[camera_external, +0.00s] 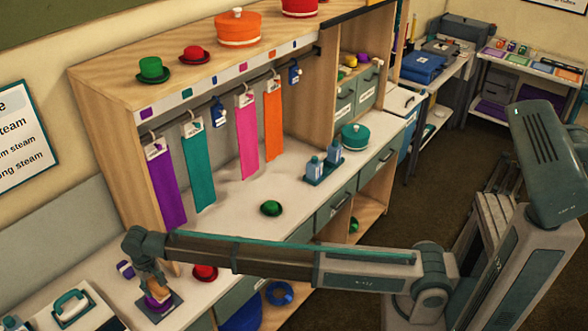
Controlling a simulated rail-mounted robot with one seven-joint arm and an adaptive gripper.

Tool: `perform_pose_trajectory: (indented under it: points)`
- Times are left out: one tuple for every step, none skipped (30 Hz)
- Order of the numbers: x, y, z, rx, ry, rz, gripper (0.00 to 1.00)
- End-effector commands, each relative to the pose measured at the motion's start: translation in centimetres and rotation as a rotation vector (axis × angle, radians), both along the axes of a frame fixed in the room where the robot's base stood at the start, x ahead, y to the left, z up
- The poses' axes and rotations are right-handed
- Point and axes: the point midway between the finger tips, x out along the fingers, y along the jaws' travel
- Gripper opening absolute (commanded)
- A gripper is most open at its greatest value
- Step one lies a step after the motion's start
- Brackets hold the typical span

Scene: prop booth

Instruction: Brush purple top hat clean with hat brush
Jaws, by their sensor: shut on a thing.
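The purple top hat (158,302) is small in view at the lower left, on a dark square pad (173,306) on the white bench. My gripper (155,284) points down right above the hat, at the end of my arm stretched across the front of the bench. It is shut on a tan thing (149,273), which looks like the hat brush. The brush's lower end and the hat's crown overlap in this view, so I cannot tell whether they touch.
A purple and white item (125,269) lies just behind the gripper. A red hat (205,272) lies right of the pad, close to my arm. A green hat (271,208) sits farther back. An iron-like tool (70,305) stands at left. Ribbons (198,165) hang behind.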

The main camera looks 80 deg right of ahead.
Motion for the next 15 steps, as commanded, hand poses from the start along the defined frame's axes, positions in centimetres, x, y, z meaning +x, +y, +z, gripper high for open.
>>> perform_pose_trajectory:
  points:
    - [0.0, 0.0, 0.7, 0.000, 0.000, 0.000, 0.19]
    - [0.0, 0.0, 1.0, 0.000, 0.000, 0.000, 0.19]
    - [0.0, 0.0, 1.3, 0.000, 0.000, 0.000, 0.19]
    - [0.0, 0.0, 1.6, 0.000, 0.000, 0.000, 0.19]
    - [0.0, 0.0, 1.9, -0.001, -0.001, 0.000, 0.19]
    - [0.0, 0.0, 2.2, -0.001, -0.001, 0.000, 0.19]
    - [0.0, -0.1, 2.5, -0.001, -0.001, 0.000, 0.19]
    - [0.0, -0.1, 2.8, 0.000, -0.001, 0.000, 0.19]
    - [0.0, -0.1, 3.1, 0.000, -0.001, 0.000, 0.19]
    - [0.0, -0.1, 3.4, 0.000, -0.001, -0.001, 0.19]
    - [0.0, -0.1, 3.6, 0.000, -0.001, -0.001, 0.19]
    - [0.0, -0.1, 3.9, 0.000, -0.001, -0.001, 0.19]
    - [0.0, -0.1, 4.1, -0.001, -0.001, -0.001, 0.19]
    - [0.0, -0.1, 4.2, -0.001, -0.001, -0.001, 0.19]
    - [0.0, -0.1, 4.3, 0.000, 0.000, -0.001, 0.19]
